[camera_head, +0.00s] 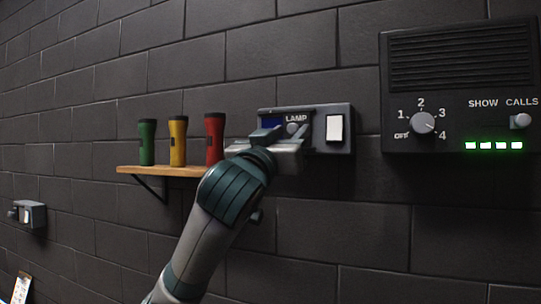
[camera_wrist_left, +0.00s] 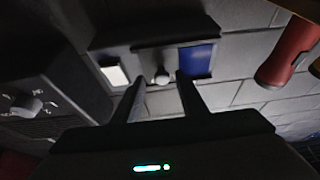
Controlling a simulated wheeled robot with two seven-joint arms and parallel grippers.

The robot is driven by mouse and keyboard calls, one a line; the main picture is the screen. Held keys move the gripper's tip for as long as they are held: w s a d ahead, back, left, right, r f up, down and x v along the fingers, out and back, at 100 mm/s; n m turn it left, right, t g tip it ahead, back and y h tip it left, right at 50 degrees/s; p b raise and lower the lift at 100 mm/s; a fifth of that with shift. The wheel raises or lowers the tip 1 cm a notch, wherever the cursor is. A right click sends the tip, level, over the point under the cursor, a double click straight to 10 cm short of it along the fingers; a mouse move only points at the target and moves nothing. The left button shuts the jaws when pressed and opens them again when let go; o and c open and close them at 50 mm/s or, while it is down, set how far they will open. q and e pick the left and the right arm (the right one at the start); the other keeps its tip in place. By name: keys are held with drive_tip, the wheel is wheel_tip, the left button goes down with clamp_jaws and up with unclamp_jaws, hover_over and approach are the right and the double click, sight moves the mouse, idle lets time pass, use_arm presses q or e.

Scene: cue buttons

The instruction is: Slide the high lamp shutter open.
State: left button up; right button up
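The high lamp box (camera_head: 340,110) is mounted on the dark brick wall, with the word LAMP, a blue panel (camera_head: 271,122) and a white plate (camera_head: 334,128). My left gripper (camera_head: 282,139) is in front of its left half and hides part of it. In the left wrist view the shutter's round knob (camera_wrist_left: 161,76) shows between the fingertips of my left gripper (camera_wrist_left: 162,88). The fingers are apart, with a gap on both sides of the knob. The blue panel (camera_wrist_left: 198,60) and white plate (camera_wrist_left: 115,75) also show there. My right gripper is out of view.
A wooden shelf (camera_head: 128,170) left of the box holds green (camera_head: 147,142), yellow (camera_head: 178,142) and red (camera_head: 214,138) flashlights. A dial panel (camera_head: 460,70) with green lights is at right. A similar small box (camera_head: 36,214) hangs low at far left.

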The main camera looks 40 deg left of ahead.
use_arm(q)
drive_tip(key=b+v, duration=1.1)
drive_tip(key=v, duration=0.6)
drive_tip(key=shift+d, duration=0.2)
drive_tip(key=shift+w, duration=0.1)
